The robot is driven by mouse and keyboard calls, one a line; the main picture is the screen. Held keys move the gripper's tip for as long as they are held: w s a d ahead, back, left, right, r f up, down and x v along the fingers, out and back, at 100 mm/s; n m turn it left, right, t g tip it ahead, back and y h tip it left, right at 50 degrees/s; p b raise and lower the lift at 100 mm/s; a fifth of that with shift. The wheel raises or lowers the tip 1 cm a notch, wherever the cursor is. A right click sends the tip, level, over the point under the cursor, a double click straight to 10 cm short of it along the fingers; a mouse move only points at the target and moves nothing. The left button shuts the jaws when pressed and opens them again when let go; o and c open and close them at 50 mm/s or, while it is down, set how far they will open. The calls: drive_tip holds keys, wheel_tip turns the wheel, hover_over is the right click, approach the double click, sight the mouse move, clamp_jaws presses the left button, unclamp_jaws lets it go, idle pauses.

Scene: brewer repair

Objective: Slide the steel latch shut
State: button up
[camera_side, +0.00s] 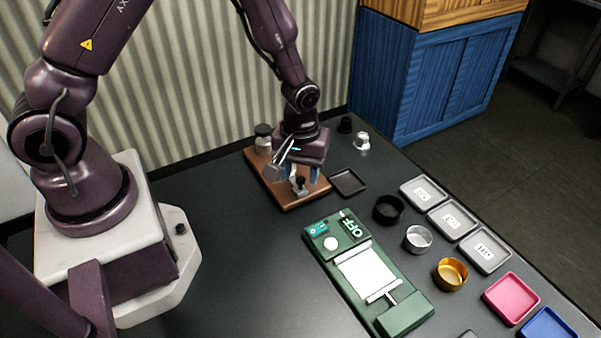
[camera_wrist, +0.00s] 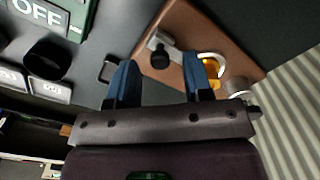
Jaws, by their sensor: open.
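My gripper (camera_side: 296,176) is low over a brown wooden board, fingers pointing down. In the wrist view its two blue fingers (camera_wrist: 160,68) are apart, with nothing held between them. A small steel piece with a black knob (camera_wrist: 159,57), which looks like the steel latch, sits on the board beyond the gap between the fingertips. The knob also shows in the side view (camera_side: 300,184). I cannot tell whether a finger touches it. A yellow part with a pale curved ring (camera_wrist: 211,64) is beside it, partly hidden by the right finger.
The brown board (camera_side: 294,202) lies on the dark table, with a jar (camera_side: 263,137) by its back edge. A green OFF panel (camera_side: 405,319) with a white plate lies in front. Several cups and trays line the right.

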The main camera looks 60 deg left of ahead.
sight(294, 180)
drive_tip(key=shift+f, duration=0.65)
clamp_jaws()
drive_tip(key=shift+a, duration=1.3)
unclamp_jaws()
drive_tip(key=shift+r, duration=0.1)
wheel_tip(294, 180, up, 13)
